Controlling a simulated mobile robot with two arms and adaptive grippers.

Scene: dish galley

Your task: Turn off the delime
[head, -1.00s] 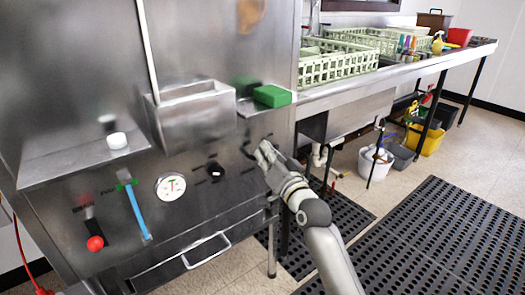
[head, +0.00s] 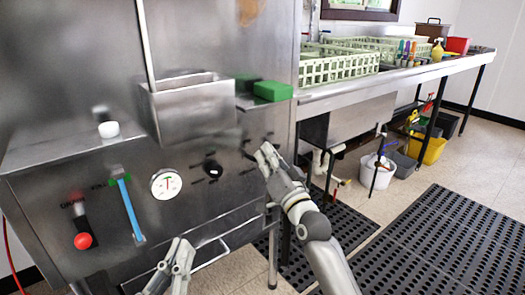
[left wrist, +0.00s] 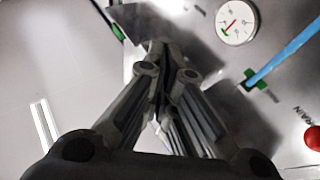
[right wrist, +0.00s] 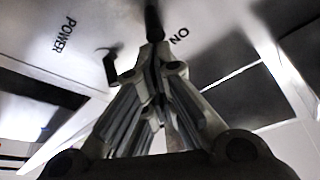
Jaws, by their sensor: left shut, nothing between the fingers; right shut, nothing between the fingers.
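The steel machine's front panel fills the left of the head view. It carries a black knob (head: 212,170) with small labels that I cannot read, and dark switches toward its right edge. My right gripper (head: 266,152) is shut at this right end. In the right wrist view its tips are close to a black switch lever (right wrist: 153,20) by the word ON; contact is unclear. Another black lever (right wrist: 110,66) is beside the word POWER. No delime label is legible. My left gripper (head: 182,248) is shut and empty, low in front of the panel below the dial.
A dial gauge (head: 166,184), a blue lever (head: 131,210) and a red drain knob (head: 83,240) are on the panel's left. A green block (head: 272,91) rests on a ledge. A drawer-like bar handle runs below. Green racks (head: 340,66) stand on the counter; black mats cover the floor.

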